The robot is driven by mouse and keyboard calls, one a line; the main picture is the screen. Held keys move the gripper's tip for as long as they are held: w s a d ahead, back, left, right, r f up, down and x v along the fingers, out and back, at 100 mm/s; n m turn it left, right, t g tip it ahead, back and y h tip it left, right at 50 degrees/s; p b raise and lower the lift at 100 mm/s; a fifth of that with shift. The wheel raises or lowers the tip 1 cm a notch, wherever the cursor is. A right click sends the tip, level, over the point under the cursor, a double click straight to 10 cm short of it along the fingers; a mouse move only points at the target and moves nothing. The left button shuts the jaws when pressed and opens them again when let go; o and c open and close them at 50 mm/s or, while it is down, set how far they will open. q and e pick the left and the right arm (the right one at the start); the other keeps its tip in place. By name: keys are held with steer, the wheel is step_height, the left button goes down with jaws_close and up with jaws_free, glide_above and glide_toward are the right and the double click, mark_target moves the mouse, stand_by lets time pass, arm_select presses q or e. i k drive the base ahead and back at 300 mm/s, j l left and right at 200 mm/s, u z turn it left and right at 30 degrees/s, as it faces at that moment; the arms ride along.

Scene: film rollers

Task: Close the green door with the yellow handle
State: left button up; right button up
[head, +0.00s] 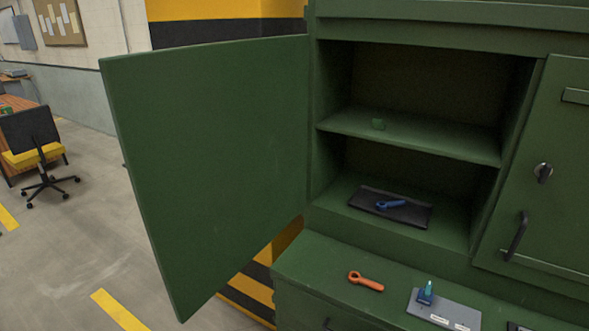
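A green door (215,160) stands wide open on the left side of a green cabinet (400,227). It is hinged at the cabinet's left edge and swings out toward the left and front. I see its flat inner face; no yellow handle shows in this view. The open compartment behind it has a shelf (450,140) across the middle. Neither of my grippers is in view.
An orange wrench (365,281) and a grey board (460,318) lie on the ledge. Another door (560,200) at right is shut. A chair (35,150) stands far left.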

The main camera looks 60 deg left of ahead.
mark_target(212, 138)
steer(key=z, duration=1.45)
steer(key=k, duration=2.5)
steer(key=k+u, duration=0.1)
steer(key=u, duration=1.9)
